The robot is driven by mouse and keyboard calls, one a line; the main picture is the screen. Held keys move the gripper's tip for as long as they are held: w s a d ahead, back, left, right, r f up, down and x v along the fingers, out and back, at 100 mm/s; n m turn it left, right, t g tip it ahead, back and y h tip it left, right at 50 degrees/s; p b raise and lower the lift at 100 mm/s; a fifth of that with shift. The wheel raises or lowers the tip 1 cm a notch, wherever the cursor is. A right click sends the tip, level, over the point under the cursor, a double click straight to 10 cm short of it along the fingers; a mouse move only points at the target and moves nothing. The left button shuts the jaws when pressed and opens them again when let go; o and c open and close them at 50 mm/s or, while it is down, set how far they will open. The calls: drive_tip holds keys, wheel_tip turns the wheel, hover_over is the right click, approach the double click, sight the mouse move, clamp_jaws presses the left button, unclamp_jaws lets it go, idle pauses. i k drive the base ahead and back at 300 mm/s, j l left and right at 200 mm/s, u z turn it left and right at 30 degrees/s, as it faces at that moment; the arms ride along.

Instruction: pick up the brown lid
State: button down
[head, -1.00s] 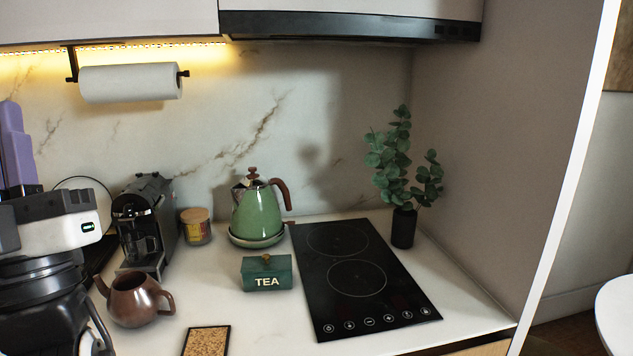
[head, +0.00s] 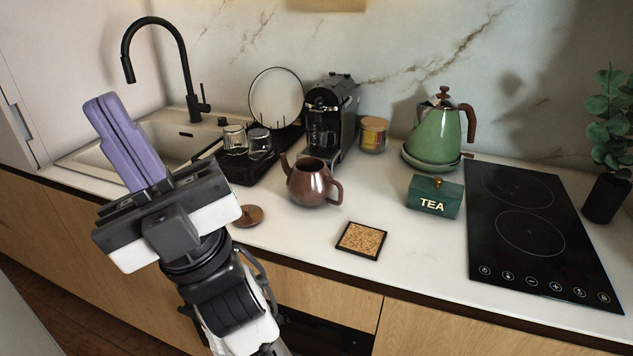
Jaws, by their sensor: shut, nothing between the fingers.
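The brown lid (head: 250,215) lies on the white counter near its front edge, left of the brown teapot (head: 311,184). It is a small round disc with a knob, and its left part is close to my arm in the picture. The teapot stands upright with its top open. My gripper (head: 103,104) has purple fingers pointing up and to the left, in front of the sink. The fingers are shut together and empty. They are apart from the lid, which is to their lower right in the picture.
A cork coaster (head: 361,240) lies right of the lid. Behind are a black drying tray (head: 240,170) with glasses, a coffee machine (head: 328,112) and a sink (head: 165,146). A green TEA box (head: 434,196), green kettle (head: 436,132) and black hob (head: 535,225) are right.

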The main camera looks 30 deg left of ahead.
sight(252, 215)
drive_tip(key=u, duration=1.25)
